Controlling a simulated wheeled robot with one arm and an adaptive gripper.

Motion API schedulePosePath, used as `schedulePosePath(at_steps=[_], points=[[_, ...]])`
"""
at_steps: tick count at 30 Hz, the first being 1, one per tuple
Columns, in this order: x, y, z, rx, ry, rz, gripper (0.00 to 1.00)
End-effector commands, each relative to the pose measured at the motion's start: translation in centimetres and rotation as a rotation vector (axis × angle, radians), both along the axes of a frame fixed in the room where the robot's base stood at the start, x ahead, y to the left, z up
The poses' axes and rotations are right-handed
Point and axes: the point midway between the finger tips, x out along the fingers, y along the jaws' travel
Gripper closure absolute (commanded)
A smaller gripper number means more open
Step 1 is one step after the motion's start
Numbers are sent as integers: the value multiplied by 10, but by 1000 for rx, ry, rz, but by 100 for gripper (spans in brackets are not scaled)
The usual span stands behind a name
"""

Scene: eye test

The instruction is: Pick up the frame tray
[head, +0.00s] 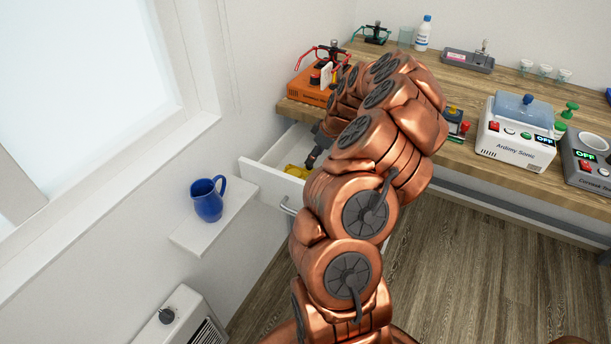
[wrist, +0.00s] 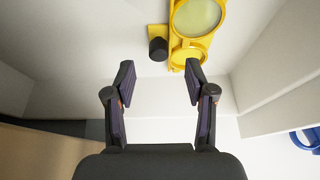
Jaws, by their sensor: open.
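My gripper (wrist: 159,76) is open and empty in the wrist view, its two dark fingers spread apart over a pale surface. A yellow object (wrist: 181,45) with round lens-like openings lies beyond the fingertips, nearer the right finger, with a black knob (wrist: 158,49) at its left. The head view shows yellow in the open white drawer (head: 262,178), the yellow object (head: 297,171) partly hidden by my arm. An orange tray-like box (head: 308,88) on the desk carries red-framed glasses; I cannot tell which of these is the frame tray.
A blue mug (head: 208,200) stands on a small white wall shelf (head: 183,238) left of the drawer. My arm hides part of the desk.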

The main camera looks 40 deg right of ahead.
Motion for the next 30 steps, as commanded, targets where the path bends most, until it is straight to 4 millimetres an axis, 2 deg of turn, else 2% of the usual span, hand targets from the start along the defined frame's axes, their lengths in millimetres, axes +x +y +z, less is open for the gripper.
schedulePosePath(at_steps=[9, 19, 30], points=[[14, 3, -31, 4, 3, 0, 45], [17, 3, -38, 1, 0, -1, 45], [16, 3, -38, 1, 1, -1, 84]])
